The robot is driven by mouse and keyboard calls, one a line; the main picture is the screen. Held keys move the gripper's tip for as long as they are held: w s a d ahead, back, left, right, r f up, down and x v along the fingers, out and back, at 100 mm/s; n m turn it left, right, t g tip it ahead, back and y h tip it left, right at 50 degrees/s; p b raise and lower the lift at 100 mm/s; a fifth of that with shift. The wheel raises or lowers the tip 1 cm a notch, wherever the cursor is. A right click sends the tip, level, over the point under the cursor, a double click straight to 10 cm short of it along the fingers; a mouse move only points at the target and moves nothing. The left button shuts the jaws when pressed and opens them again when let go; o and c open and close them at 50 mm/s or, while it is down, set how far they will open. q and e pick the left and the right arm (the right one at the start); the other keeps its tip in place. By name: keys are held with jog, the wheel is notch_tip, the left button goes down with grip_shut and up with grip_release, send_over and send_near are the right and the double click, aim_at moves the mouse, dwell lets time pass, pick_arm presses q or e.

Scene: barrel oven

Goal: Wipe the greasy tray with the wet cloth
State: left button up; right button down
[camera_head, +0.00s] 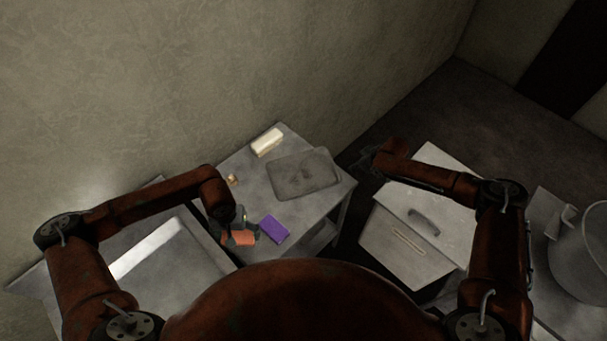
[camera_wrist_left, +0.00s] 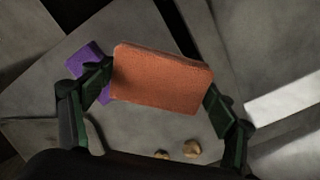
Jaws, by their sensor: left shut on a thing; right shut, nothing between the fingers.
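The tray (camera_head: 305,173) is a dark grey, round-cornered rectangle with darker smudges, lying flat on the small metal table. My left gripper (camera_head: 242,232) is shut on an orange block (camera_head: 244,238) at the table's near left corner. In the left wrist view the orange block (camera_wrist_left: 162,78) sits between the two green fingers; it has a rough, sponge-like or cloth-like face. A purple block (camera_head: 274,229) of similar size lies just right of it, also in the left wrist view (camera_wrist_left: 84,62). I cannot tell which one is the wet cloth. My right gripper (camera_head: 368,158) is shut and empty, right of the table.
A cream block (camera_head: 267,142) lies at the table's back edge. Small tan pieces (camera_head: 233,180) lie near its left edge, also in the left wrist view (camera_wrist_left: 190,149). A lidded metal box (camera_head: 415,225) stands right, a bucket (camera_head: 585,250) far right. A wall is behind.

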pick_arm(q)
jog(key=shift+f+b, duration=0.85)
jog(key=shift+f, duration=0.1)
pick_arm(e)
jog(key=shift+f, duration=1.55)
pick_arm(q)
jog(key=shift+r+p, duration=2.65)
jog(key=shift+r, duration=0.15)
pick_arm(e)
notch_tip(320, 180, up, 6)
pick_arm(q)
jog(key=shift+f, duration=0.1)
